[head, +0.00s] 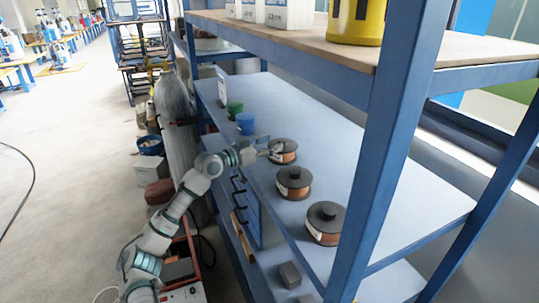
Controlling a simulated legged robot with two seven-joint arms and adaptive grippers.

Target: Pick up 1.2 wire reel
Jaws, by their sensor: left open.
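Three wire reels with dark flanges and copper-brown windings stand in a row on the blue-grey shelf (395,200): a far one (287,157), a middle one (294,184) and a near one (325,224). No size marking is readable, so I cannot tell which is the 1.2 reel. My left arm reaches in from the lower left over the shelf's edge. My left gripper (274,150) is open at the left side of the far reel, with its fingertips overlapping it in the picture. I cannot tell whether they touch it. My right gripper is not in view.
A blue cup (245,124) and a green cup (235,110) stand on the shelf beyond my gripper. A blue post (392,135) rises at the near right. An upper shelf (300,38) holds a yellow container (356,20). The shelf right of the reels is clear.

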